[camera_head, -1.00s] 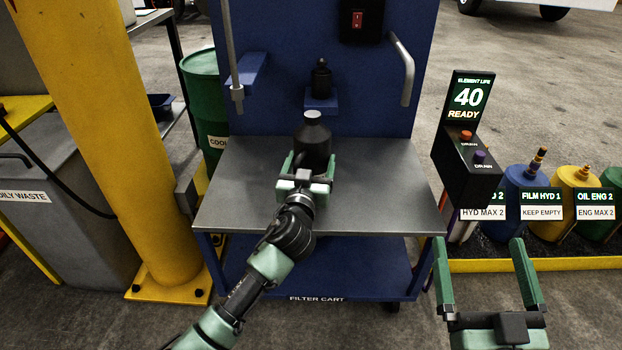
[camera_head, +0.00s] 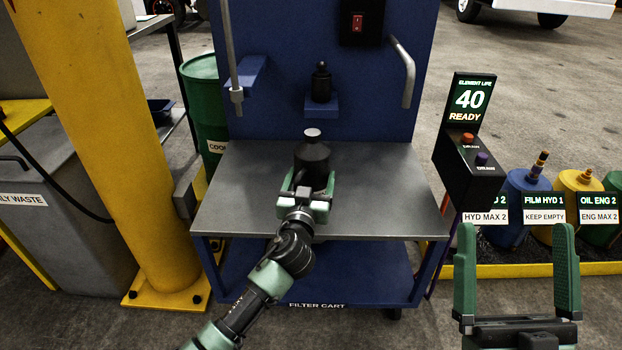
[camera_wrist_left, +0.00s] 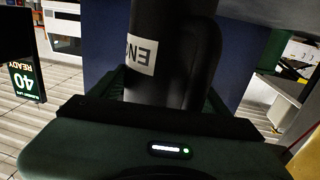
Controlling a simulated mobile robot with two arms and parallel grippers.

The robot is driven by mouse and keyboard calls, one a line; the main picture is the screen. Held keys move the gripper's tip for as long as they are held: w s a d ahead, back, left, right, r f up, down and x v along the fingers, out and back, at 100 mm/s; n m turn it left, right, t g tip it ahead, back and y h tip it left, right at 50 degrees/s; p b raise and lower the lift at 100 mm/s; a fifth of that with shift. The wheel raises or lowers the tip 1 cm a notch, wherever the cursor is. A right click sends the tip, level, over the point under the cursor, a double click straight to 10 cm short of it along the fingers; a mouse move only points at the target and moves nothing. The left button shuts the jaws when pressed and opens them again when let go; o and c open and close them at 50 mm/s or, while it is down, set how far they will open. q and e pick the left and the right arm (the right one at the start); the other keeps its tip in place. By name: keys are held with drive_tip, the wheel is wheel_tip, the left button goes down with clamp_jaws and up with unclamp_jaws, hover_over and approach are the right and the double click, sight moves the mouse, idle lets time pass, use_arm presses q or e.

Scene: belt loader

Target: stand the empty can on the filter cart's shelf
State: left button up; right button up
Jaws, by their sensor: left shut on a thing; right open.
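The can is a black bottle-shaped container with a grey cap (camera_head: 312,157), upright in the head view over the middle of the grey shelf (camera_head: 245,200) of the blue filter cart. My left gripper (camera_head: 308,190) is shut on its lower body from the front. In the left wrist view the can (camera_wrist_left: 190,50) fills the middle, with a handle and a white label whose upside-down lettering is partly hidden. The can's base is hidden, so I cannot tell whether it touches the shelf. My right gripper (camera_head: 517,245) is open and empty at the lower right, clear of the cart.
A small black bottle (camera_head: 321,82) stands on a blue bracket behind the shelf. A hose wand (camera_head: 234,60) hangs at left, and a bent pipe (camera_head: 405,70) at right. A yellow post (camera_head: 110,150) and drain console (camera_head: 470,165) flank the cart. The shelf is otherwise clear.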

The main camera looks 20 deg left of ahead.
sight(310, 185)
use_arm(q)
drive_tip(key=o, duration=1.4)
drive_tip(key=shift+o, duration=0.2)
drive_tip(key=shift+r, duration=0.1)
use_arm(e)
drive_tip(key=shift+r, duration=0.1)
